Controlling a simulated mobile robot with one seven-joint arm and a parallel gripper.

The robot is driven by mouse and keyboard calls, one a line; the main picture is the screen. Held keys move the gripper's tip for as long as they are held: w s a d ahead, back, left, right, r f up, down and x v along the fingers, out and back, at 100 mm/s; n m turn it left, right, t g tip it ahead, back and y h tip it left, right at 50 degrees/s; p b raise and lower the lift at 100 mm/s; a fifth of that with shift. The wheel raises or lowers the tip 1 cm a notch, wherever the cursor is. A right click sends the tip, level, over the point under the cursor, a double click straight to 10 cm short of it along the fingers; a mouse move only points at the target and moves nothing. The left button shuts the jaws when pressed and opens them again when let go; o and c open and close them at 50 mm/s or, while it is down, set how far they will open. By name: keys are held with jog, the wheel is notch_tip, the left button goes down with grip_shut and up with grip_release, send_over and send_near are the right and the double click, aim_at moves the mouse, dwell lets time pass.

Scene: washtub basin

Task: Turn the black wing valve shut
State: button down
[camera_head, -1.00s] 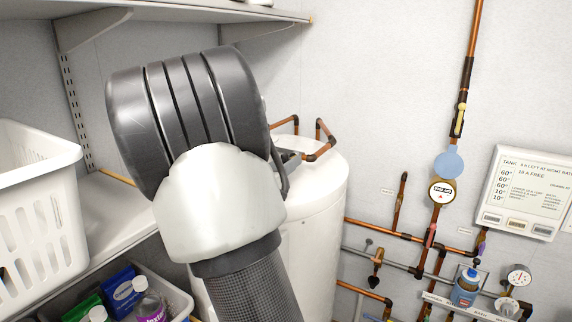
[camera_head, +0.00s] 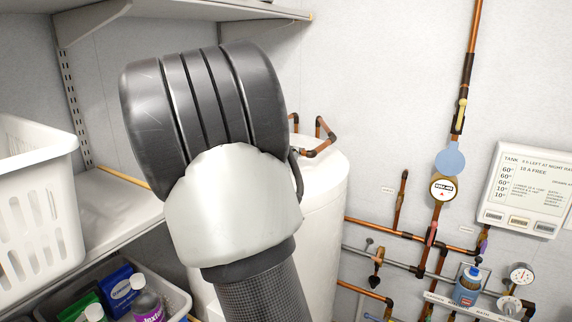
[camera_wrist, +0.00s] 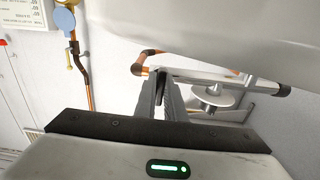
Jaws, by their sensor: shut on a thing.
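My gripper (camera_wrist: 168,75) shows in the wrist view, its ridged grey fingers close together at the pipework over the white tank (camera_head: 325,210). The fingers are shut on a thin dark piece (camera_wrist: 160,88), which looks like the black wing valve; its shape is mostly hidden by the fingers. A copper elbow (camera_wrist: 140,68) lies just left of the fingertips, and a pale pipe (camera_wrist: 225,80) runs off to the right. In the head view my arm covers the gripper and the valve.
Copper pipes (camera_head: 320,150) rise from the tank top close to my arm. A white basket (camera_head: 35,200) and a bin of bottles (camera_head: 175,298) are on the left shelves. Wall pipes, a gauge (camera_head: 521,273) and a panel (camera_head: 525,190) are on the right.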

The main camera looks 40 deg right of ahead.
jog(key=c, duration=1.8)
grip_release()
jog(key=shift+c, duration=0.2)
jog(key=v, duration=1.7)
jog(key=shift+a+p, duration=0.2)
jog(key=shift+p, duration=0.1)
